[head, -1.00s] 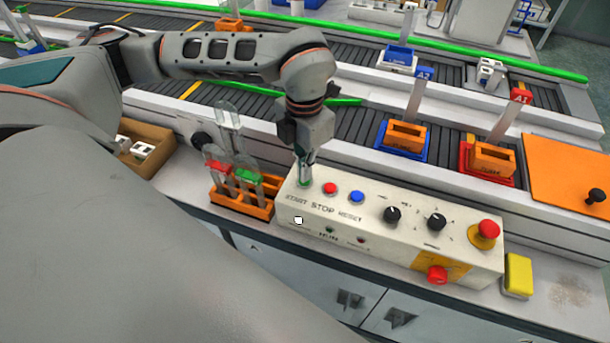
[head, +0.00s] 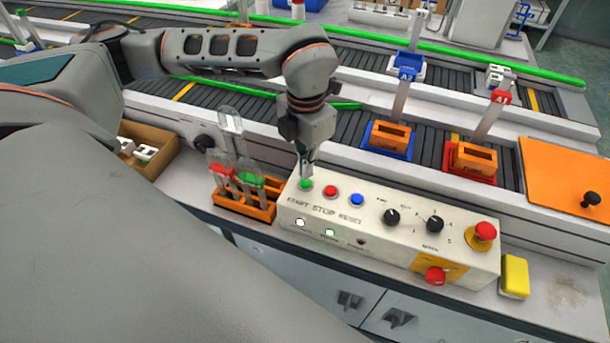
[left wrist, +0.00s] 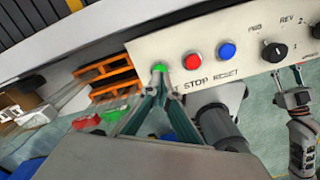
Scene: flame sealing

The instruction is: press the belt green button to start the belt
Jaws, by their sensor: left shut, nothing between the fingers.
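The white control box (head: 385,243) carries the green START button (head: 306,184) at its left end, with the red STOP button (head: 331,191) and blue RESET button (head: 357,199) beside it. My left gripper (head: 304,173) is shut and empty, pointing down with its tips right at the green button. In the left wrist view the tips overlap the lower edge of the green button (left wrist: 159,68); I cannot tell whether they touch it. A white lamp (head: 300,222) and a green lamp (head: 329,232) glow on the box. What seems my right gripper (left wrist: 288,82) shows at the right of the wrist view, its opening unclear.
An orange rack (head: 245,208) with tubes stands close left of the box. A yellow block (head: 515,276) lies at its right. Behind it, the belt (head: 350,135) bears a blue carrier (head: 375,150) and a red carrier (head: 466,172) with orange blocks.

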